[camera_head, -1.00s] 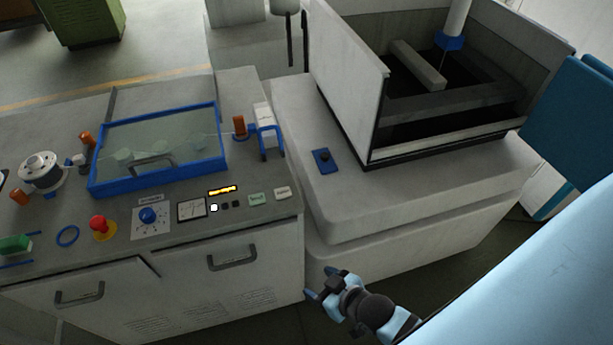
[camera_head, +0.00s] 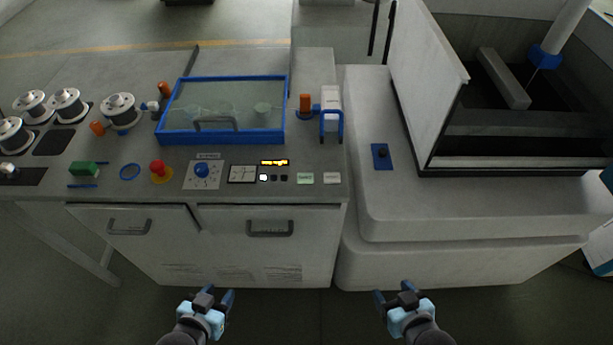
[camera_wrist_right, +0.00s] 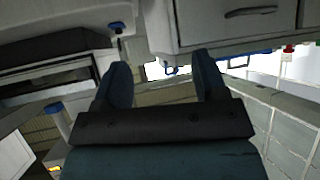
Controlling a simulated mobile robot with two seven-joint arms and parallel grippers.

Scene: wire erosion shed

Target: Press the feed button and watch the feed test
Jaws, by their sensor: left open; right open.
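The control bench (camera_head: 110,178) stands ahead in the head view. Two pale buttons sit near its front right edge: a greenish one (camera_head: 305,178) and a whiter one (camera_head: 331,178); their labels are too small to read. Left of them are a lit yellow display (camera_head: 274,162), a row of small squares with one lit white, a dial gauge (camera_head: 242,174), a blue knob (camera_head: 202,171) and a red mushroom button (camera_head: 158,170). My left gripper (camera_head: 213,300) and my right gripper (camera_head: 394,299) are open and empty, low in front of the bench, apart from everything.
A blue-framed clear cover (camera_head: 222,138) lies on the bench, with several wire spools (camera_head: 119,110) at left. The machine with an open tank (camera_head: 430,85) stands at right, a blue switch plate (camera_head: 382,156) on its ledge. Floor in front is clear.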

